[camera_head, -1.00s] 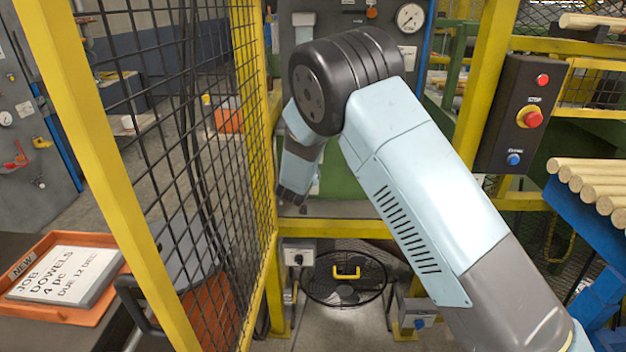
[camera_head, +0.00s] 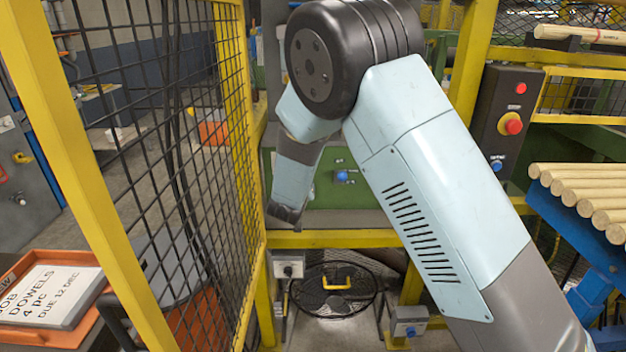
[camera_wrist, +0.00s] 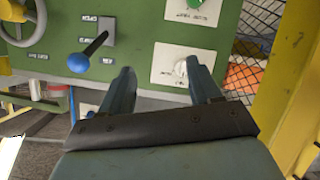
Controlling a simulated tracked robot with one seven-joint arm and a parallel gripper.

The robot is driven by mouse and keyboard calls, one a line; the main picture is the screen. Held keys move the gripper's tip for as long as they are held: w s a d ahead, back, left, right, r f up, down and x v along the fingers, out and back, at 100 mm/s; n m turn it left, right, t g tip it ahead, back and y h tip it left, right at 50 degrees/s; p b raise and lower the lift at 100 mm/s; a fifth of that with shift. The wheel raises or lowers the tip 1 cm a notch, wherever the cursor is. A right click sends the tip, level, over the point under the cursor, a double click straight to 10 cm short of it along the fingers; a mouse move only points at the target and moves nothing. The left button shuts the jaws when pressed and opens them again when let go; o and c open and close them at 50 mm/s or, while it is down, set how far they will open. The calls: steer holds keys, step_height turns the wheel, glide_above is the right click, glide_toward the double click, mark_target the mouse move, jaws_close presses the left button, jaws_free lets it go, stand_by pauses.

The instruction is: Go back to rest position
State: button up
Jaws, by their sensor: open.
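My gripper (camera_wrist: 158,82) shows in the wrist view with its two fingers apart and nothing between them. It faces a green machine panel (camera_wrist: 150,25). A lever with a blue knob (camera_wrist: 79,62) stands out from the panel, left of the fingers. A pale knob on a white plate (camera_wrist: 183,68) lies beyond the right finger. I cannot tell whether the fingers touch anything. In the head view my arm is bent in front of the green panel, and its end hangs down near the mesh fence; the fingers are not clear there.
A yellow-framed mesh fence (camera_head: 190,150) stands close at left. An orange tray (camera_head: 40,335) holds a job sign (camera_head: 48,296). At right are a button box (camera_head: 508,120) with a red stop button and dowels (camera_head: 580,190) on a blue rack (camera_head: 570,235). A round guard (camera_head: 335,290) sits low behind.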

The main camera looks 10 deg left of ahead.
steer(key=d+r+m+g+y, duration=0.2)
steer(key=d+r+g, duration=0.1)
steer(key=d+r, duration=0.95)
steer(key=s+d+r+g+y, duration=0.1)
steer(key=s+d+r, duration=0.6)
steer(key=d+r, duration=0.4)
steer(key=s+d+m+g+h, duration=0.1)
steer(key=s+d+g+h, duration=0.1)
steer(key=s+d, duration=0.9)
steer(key=s+d+r+m+g+h, duration=0.1)
steer(key=s+d+m+g+h, duration=0.1)
steer(key=s+d, duration=0.9)
steer(key=s, duration=0.7)
steer(key=shift+d+r, duration=0.3)
steer(key=shift+d, duration=0.05)
